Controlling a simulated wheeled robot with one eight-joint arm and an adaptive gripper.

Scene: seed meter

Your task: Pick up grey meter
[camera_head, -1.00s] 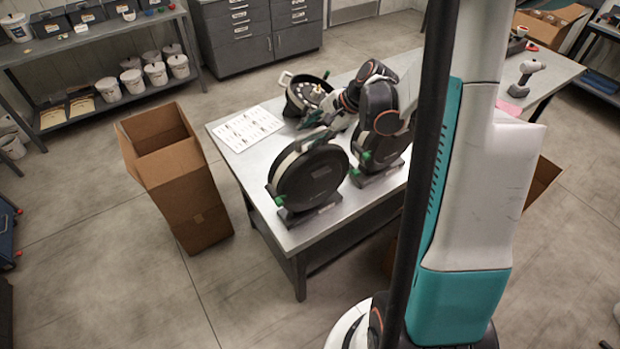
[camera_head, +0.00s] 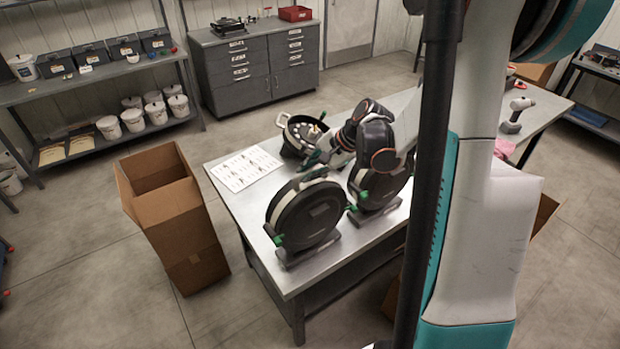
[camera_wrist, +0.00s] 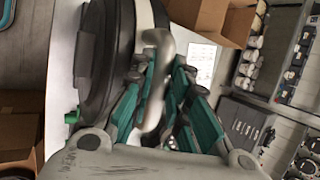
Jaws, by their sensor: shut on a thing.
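A round meter (camera_head: 308,214) with a black face and a pale grey rim stands upright on a dark stand at the table's near left. Its dark side also shows large in the wrist view (camera_wrist: 104,55). My gripper (camera_head: 314,160) is at the top of this meter. In the wrist view my gripper's teal fingers (camera_wrist: 160,105) are shut around a pale grey curved handle (camera_wrist: 155,85) beside the disc. A second, similar meter (camera_head: 376,188) stands just right of it, partly behind my arm. I cannot see clearly whether the held meter is clear of its stand.
A tall open cardboard box (camera_head: 180,235) stands on the floor to the left.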

